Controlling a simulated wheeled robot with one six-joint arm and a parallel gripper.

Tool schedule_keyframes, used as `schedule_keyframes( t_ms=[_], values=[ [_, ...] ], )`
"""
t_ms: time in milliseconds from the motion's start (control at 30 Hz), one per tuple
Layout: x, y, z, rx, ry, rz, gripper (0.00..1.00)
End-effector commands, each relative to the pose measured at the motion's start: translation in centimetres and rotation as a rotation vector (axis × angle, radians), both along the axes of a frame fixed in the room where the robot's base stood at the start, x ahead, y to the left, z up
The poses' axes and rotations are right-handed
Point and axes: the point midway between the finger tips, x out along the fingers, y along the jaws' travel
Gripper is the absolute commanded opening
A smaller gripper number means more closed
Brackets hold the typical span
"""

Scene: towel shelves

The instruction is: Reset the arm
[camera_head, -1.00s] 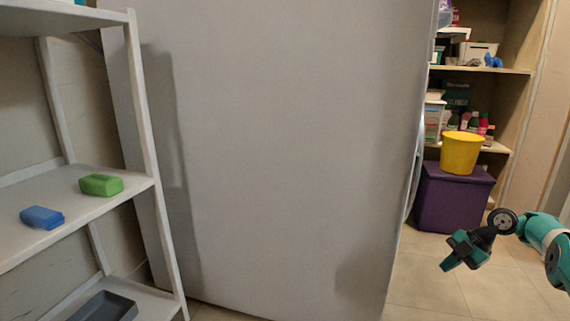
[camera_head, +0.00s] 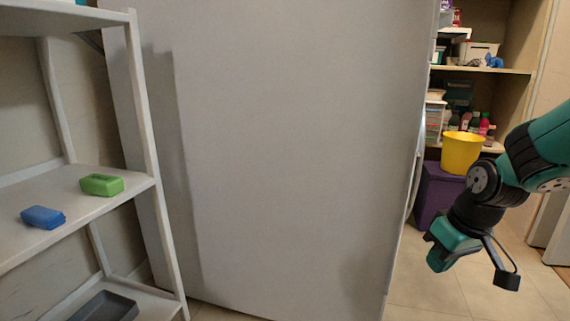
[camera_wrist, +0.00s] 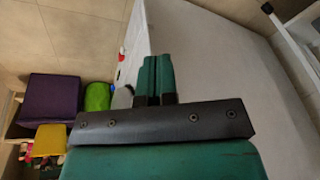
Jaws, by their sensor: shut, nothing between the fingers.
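My gripper (camera_head: 437,255) hangs at the right of the head view, angled down, in front of the floor and the storage shelf. Its fingers also show in the wrist view (camera_wrist: 156,75), side by side and shut, with nothing between them. My teal and black arm reaches in from the right edge. The gripper is apart from everything around it, right of the big grey panel (camera_head: 290,150).
At the left, a grey shelf rack (camera_head: 145,120) holds a blue folded towel (camera_head: 43,217) and a green one (camera_head: 102,185); a dark tray (camera_head: 105,307) is lower. A yellow bucket (camera_head: 461,152) and purple box (camera_head: 430,190) stand behind my arm. Floor (camera_head: 415,285) is clear.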

Motion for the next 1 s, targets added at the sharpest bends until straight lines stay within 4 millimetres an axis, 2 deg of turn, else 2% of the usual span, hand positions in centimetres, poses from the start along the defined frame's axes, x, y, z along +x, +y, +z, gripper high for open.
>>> schedule_keyframes(
  t_ms=[33,100,267,333,567,667,767,900,933,1000],
  values=[
    [-2.1,0.1,0.3,-0.019,0.004,-0.055,0.0],
    [-4.7,-0.1,0.3,-0.045,0.009,-0.143,0.0],
    [-10.3,-1.0,0.2,-0.104,0.001,-0.316,0.0],
    [-10.5,0.2,3.2,-0.079,0.004,-0.288,0.0],
    [-12.6,5.2,10.9,0.018,0.04,-0.118,0.0],
    [-14.2,7.7,15.3,0.062,0.058,-0.016,0.0],
    [-16.5,10.3,20.7,0.107,0.08,0.114,0.0],
    [-20.7,13.4,28.4,0.153,0.114,0.323,0.0],
    [-21.4,13.7,29.9,0.159,0.121,0.358,0.0],
    [-21.0,13.5,32.3,0.156,0.125,0.337,0.0]
  ],
)
